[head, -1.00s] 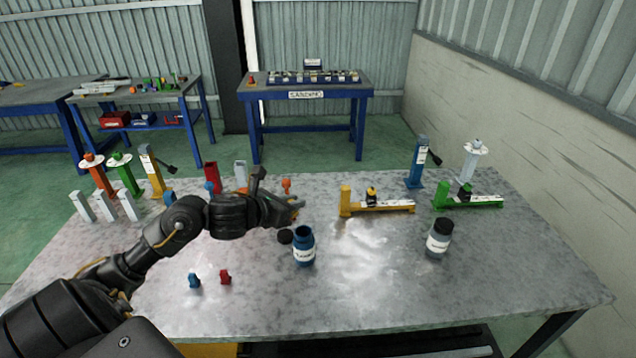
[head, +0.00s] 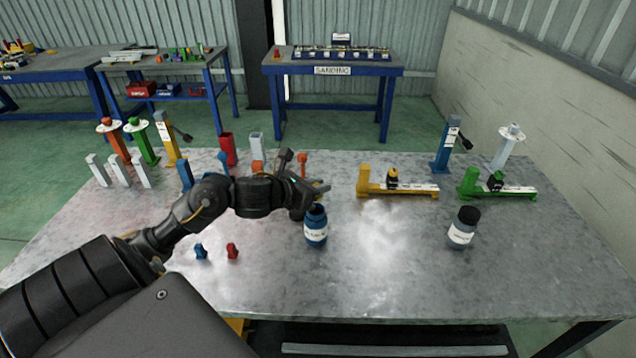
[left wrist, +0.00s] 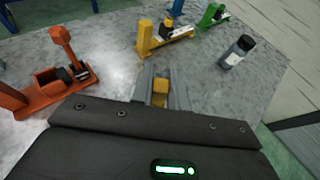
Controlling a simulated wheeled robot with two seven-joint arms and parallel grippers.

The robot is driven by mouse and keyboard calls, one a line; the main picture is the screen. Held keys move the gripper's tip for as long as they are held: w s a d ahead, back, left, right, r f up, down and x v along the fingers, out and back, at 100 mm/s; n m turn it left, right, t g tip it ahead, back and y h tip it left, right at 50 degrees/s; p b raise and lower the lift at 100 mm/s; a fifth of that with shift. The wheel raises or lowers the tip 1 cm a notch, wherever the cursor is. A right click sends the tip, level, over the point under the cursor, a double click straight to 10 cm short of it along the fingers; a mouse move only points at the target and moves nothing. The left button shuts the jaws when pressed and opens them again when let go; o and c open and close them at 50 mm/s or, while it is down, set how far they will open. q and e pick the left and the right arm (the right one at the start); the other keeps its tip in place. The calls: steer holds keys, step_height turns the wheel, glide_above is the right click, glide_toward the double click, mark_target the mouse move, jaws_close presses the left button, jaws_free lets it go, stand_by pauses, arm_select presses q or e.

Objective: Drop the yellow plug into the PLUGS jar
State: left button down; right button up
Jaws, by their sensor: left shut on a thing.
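My left gripper (head: 320,188) is above the table at the mouth of an open blue jar (head: 316,236). The jar stands upright and has a white label too small to read for certain. In the left wrist view, my left gripper (left wrist: 160,100) is shut on the yellow plug (left wrist: 160,87), which sits between the grey fingers. The plug cannot be made out in the head view. The open jar does not show in the left wrist view. My right gripper is not in view.
A second jar with a black lid (head: 461,233) stands to the right. Yellow (head: 375,191) and green (head: 480,190) fixtures are behind. A blue plug (head: 200,252) and a red plug (head: 232,251) lie front left. Posts and blocks line the back left. The front right is clear.

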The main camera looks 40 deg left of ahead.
arm_select(q)
step_height(320, 180, down, 2)
steer(key=shift+s+f+b, duration=0.1)
steer(key=shift+f+b, duration=0.15)
steer(key=shift+b, duration=0.4)
steer(key=shift+f+b, duration=0.7)
steer(key=shift+f, duration=0.3)
steer(key=c, duration=1.3)
jaws_free()
step_height(320, 180, up, 7)
steer(key=p, duration=0.5)
